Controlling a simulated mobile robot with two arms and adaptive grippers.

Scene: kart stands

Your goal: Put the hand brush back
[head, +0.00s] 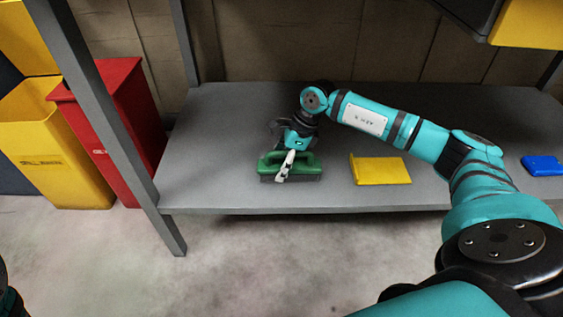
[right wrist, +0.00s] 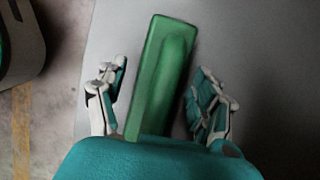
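The green hand brush (head: 308,166) lies on the grey shelf (head: 230,110), near its front edge. My right gripper (head: 285,170) reaches down over the middle of the brush. In the right wrist view the brush (right wrist: 163,75) runs lengthwise between the two fingers of the gripper (right wrist: 160,98). The fingers stand apart on either side of it, with a visible gap on the left and a very small one on the right. The near end of the brush is hidden by the gripper's teal body. My left gripper is not seen.
A yellow plate-like piece (head: 382,171) lies just right of the brush, and a blue object (head: 543,165) farther right. A grey post (head: 100,110) stands at the shelf's left end, beside red (head: 115,120) and yellow (head: 55,140) bins. The shelf left of the brush is bare.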

